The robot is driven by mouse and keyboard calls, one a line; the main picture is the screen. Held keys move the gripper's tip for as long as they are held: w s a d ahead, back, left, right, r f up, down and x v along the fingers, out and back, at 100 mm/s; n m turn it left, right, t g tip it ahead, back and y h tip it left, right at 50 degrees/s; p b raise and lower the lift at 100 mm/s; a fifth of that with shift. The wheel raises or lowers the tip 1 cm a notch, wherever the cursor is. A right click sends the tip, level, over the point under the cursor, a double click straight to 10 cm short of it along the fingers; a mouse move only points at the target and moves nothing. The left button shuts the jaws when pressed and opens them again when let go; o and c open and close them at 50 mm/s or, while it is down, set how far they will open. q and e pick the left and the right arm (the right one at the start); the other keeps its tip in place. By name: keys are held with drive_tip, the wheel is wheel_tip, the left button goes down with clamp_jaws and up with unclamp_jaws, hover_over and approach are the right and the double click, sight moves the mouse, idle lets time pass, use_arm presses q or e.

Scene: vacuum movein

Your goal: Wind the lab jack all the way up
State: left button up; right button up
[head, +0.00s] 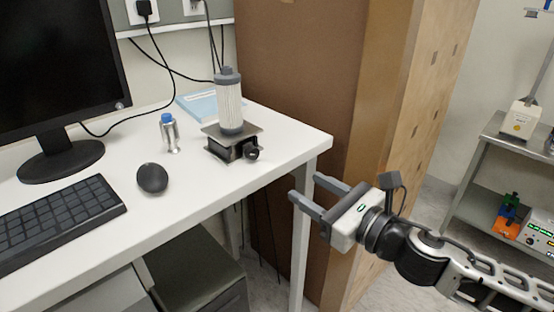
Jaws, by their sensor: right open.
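The lab jack (221,146) stands on the white table near its right corner. It looks low, with its top plate close above its base. A dark round knob (253,153) sticks out at its front right. A white ribbed cylinder with grey caps (229,104) stands upright on the jack's plate. My right gripper (303,187) is open and empty, off the table's right edge, to the right of the jack and lower in the picture. It touches nothing that I can see. My left gripper is not in view.
A small metal bottle with a blue cap (171,134) stands left of the jack. A mouse (152,178), keyboard (56,218) and monitor (62,65) are further left. A light blue booklet (198,104) lies behind. A tall brown cabinet (300,80) stands close behind the table's right end.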

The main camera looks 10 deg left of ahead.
sight(255, 154)
drive_tip(key=x, duration=1.4)
drive_tip(key=shift+w+a, duration=0.15)
drive_tip(key=shift+w, duration=0.2)
drive_tip(key=shift+c, duration=0.3)
